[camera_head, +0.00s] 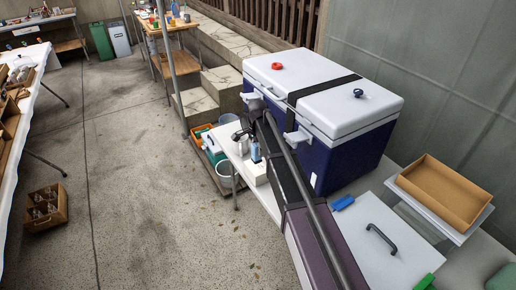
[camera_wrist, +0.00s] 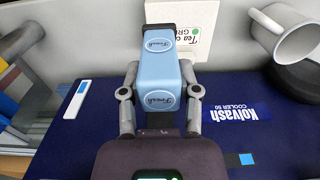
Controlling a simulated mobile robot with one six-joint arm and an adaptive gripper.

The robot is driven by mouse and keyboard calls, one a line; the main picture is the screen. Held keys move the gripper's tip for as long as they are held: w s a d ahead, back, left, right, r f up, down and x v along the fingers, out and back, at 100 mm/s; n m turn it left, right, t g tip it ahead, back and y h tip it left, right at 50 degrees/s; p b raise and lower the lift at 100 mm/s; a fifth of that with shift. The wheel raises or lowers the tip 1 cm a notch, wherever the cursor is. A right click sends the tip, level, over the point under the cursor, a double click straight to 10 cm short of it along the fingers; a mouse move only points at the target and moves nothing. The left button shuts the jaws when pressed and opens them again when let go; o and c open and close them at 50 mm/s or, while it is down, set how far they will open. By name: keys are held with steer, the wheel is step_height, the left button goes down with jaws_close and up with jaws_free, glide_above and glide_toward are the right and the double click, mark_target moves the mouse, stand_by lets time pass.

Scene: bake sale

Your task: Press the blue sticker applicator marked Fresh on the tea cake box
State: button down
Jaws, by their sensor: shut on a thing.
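My gripper (camera_wrist: 160,76) is shut on the light blue sticker applicator (camera_wrist: 160,52), whose faces read "Fresh". Its dark end points away from the gripper, toward the white tea cake box (camera_wrist: 206,18). The box shows partly printed words and a green dot; the applicator covers part of it. I cannot tell whether the applicator touches the box. In the head view the applicator (camera_head: 255,152) is a small blue shape just above the white box (camera_head: 255,174) on a narrow white table, beside the cooler. My gripper (camera_head: 244,136) is small and dark there.
A large blue cooler (camera_head: 345,158) with a white lid stands close to the right of my arm. In the wrist view its blue wall (camera_wrist: 258,140) fills the lower part. A grey mug (camera_wrist: 284,32) is at top right. A white bucket (camera_head: 225,172) stands left of the table.

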mark_target(258, 161)
steer(key=shift+f, duration=0.15)
steer(key=shift+f+b, duration=2.85)
steer(key=shift+b, duration=0.1)
steer(key=shift+s+f+b, duration=0.15)
steer(key=shift+f+b, duration=0.35)
steer(key=shift+b, duration=0.05)
stand_by(0.9)
steer(key=shift+r, duration=0.1)
steer(key=shift+r+p, duration=3.4)
steer(key=shift+p, duration=0.15)
